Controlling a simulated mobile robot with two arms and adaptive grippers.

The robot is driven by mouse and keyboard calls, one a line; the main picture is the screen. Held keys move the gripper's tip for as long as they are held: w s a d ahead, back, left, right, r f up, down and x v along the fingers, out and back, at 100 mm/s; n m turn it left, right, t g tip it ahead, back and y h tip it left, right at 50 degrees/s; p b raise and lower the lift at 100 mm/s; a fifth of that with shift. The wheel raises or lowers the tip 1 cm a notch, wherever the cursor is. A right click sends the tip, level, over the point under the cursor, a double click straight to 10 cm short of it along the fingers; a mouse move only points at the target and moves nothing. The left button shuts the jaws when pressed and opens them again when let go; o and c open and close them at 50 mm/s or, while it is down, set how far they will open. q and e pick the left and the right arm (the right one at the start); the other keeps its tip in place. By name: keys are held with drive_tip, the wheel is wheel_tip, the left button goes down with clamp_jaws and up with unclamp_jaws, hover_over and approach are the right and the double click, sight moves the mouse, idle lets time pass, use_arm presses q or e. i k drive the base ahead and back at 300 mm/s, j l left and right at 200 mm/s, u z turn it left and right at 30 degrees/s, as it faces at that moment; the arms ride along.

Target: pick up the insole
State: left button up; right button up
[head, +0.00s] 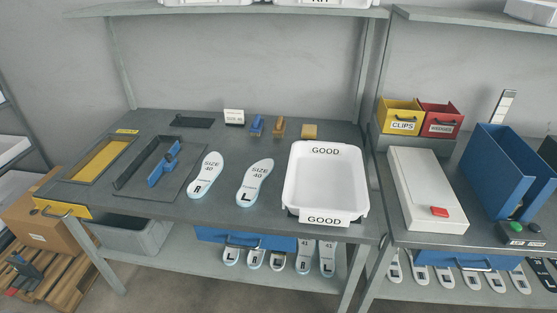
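Two white insoles lie flat on the grey workbench (270,208). The insole marked "SIZE 40 R" (206,175) is on the left. The insole marked "SIZE 40 L" (255,183) is to its right, beside a white tray labelled GOOD (290,197), which looks empty. Several more insoles hang or stand below the bench, such as one marked L (327,259). Neither of my grippers shows in the head view.
Left of the insoles are a dark fixture with a blue clamp (163,167) and a yellow-floored frame (101,160). Small blue and tan blocks stand behind. On the right bench are a white box with a red button (425,190), a blue holder (497,175), and yellow (400,117) and red bins (441,121).

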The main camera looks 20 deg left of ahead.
sight(247, 195)
drive_tip(key=i+j, duration=0.1)
drive_tip(key=j, duration=0.4)
drive_tip(key=i+j, duration=0.15)
drive_tip(key=j, duration=0.35)
drive_tip(key=i+j+z, duration=0.1)
drive_tip(key=j, duration=0.4)
